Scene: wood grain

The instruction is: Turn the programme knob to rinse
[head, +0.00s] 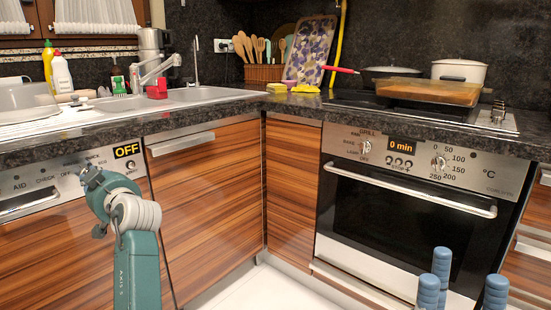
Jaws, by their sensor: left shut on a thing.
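My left gripper (90,178) comes up from below on a teal arm and is shut at the panel, among the printed words. The programme knob is hidden behind it, so its pointer cannot be read. My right gripper (462,282) shows as blue fingers at the lower right, spread apart and empty, in front of the oven and away from the panel.
A dishwasher handle (28,203) sticks out left of my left gripper. The oven (400,215) with its handle stands at the right, with its own knobs and display. Wooden cupboard doors (210,200) fill the middle; the floor (265,290) before them is clear.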

